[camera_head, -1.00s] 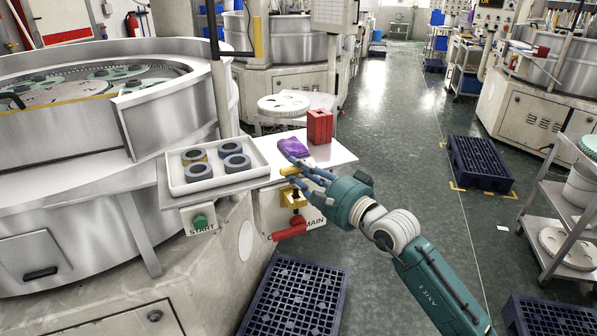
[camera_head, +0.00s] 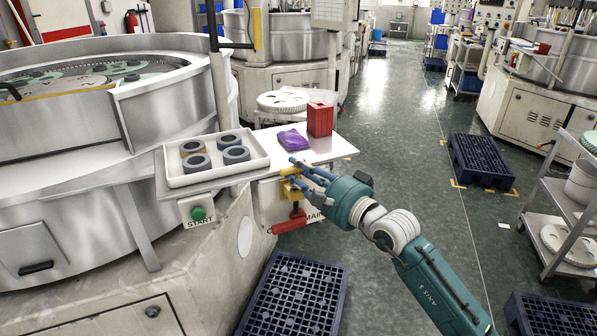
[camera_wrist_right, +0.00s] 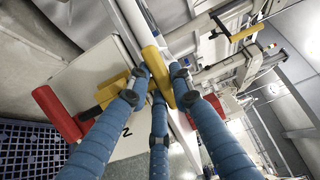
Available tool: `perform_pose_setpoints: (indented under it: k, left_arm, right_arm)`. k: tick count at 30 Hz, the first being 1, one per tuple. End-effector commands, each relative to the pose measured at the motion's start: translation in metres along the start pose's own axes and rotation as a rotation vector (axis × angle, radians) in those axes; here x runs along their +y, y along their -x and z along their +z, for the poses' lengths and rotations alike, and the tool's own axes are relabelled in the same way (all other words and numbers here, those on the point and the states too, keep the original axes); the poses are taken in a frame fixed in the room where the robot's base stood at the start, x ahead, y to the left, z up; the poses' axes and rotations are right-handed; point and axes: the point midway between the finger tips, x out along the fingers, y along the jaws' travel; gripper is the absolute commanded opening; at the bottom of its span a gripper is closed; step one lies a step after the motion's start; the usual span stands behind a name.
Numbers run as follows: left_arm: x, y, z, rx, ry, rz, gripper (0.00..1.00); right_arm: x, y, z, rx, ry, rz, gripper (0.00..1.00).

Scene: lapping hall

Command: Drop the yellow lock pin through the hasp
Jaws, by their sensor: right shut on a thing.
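My right gripper (camera_head: 297,176) is at the front edge of the white shelf, its blue fingers shut on the yellow lock pin (camera_head: 288,171). In the right wrist view, the pin (camera_wrist_right: 155,62) is a yellow bar clasped between the fingers. The yellow hasp (camera_head: 288,192) is just below the pin on the cabinet front, above a red handle (camera_head: 290,224). In the wrist view the hasp (camera_wrist_right: 112,89) shows beside a finger, left of the pin. The fingers partly cover the hasp; I cannot tell whether the pin touches or enters it. My left gripper is not in view.
A green START button (camera_head: 199,213) is left of the hasp. A blue pallet (camera_head: 295,305) lies below.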

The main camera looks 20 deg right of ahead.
Motion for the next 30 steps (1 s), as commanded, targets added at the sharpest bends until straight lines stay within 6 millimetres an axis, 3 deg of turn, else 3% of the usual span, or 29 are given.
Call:
perform_pose_setpoints:
  k: [10,11,13,14,23,26,30]
  left_arm:
    - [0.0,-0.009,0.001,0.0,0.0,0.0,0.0]
    - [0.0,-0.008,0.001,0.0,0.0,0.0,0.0]
    - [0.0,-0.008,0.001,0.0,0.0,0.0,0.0]
    - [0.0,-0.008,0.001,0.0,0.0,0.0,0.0]
    - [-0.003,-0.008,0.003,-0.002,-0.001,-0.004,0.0]
    - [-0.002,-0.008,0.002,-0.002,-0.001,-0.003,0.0]
    - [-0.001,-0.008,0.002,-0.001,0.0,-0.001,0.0]
  right_arm:
    - [0.009,0.0,0.0,0.0,0.0,-0.002,0.0]
    - [0.007,0.0,0.0,0.0,0.001,-0.002,0.27]
    - [0.007,0.0,0.0,0.0,0.0,-0.002,0.41]
    - [0.007,0.0,0.0,0.0,0.0,-0.002,0.43]
    - [0.009,0.002,0.0,0.0,0.0,0.001,0.43]
    - [0.009,0.009,-0.001,0.001,0.0,0.002,0.43]
    - [0.01,0.034,0.0,0.001,0.002,0.004,0.43]
